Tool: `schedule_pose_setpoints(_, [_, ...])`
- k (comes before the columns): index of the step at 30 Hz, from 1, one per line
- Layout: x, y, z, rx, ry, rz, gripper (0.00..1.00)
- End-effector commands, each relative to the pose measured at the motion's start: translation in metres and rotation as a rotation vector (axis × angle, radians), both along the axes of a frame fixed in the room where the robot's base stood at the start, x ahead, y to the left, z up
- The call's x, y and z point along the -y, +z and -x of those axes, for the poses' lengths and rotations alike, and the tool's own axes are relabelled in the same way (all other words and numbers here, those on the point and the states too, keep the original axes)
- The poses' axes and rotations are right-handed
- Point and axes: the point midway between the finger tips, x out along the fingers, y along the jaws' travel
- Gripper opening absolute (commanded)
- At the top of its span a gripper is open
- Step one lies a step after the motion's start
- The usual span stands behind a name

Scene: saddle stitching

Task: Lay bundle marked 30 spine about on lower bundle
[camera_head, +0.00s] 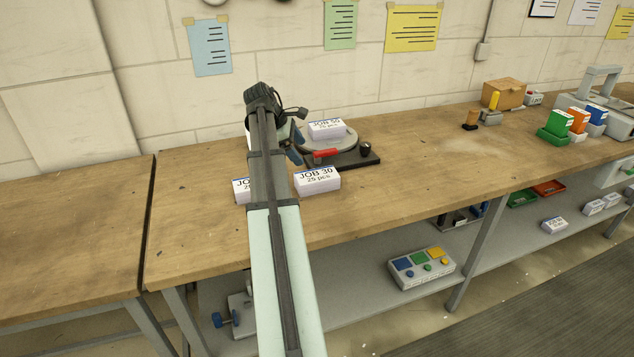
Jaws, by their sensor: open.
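The bundle marked JOB 30 (318,183), a white block of booklets reading 25 pcs, lies on the wooden bench near its front edge, right of my arm. Another bundle (327,130), its JOB number too small to read surely, lies on a round grey turntable (345,143) behind it. A third bundle (241,191) is mostly hidden by my arm. My gripper (297,148) is beyond the arm's end, left of the turntable and above the bench, mostly hidden. It appears open, with nothing seen in it. Which spine faces which way is unclear.
The turntable's dark base (371,160) has a red handle (325,153) and a black knob. A wooden box (503,94) and coloured card holders (558,124) stand farther right. A lower shelf holds a button panel (421,268).

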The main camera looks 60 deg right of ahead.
Motion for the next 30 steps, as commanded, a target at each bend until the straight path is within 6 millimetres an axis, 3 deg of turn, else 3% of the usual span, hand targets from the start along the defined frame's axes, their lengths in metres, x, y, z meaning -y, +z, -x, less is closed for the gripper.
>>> schedule_pose_setpoints(30, [-0.0023,0.0016,0.0018,0.686,-1.665,0.654,0.87])
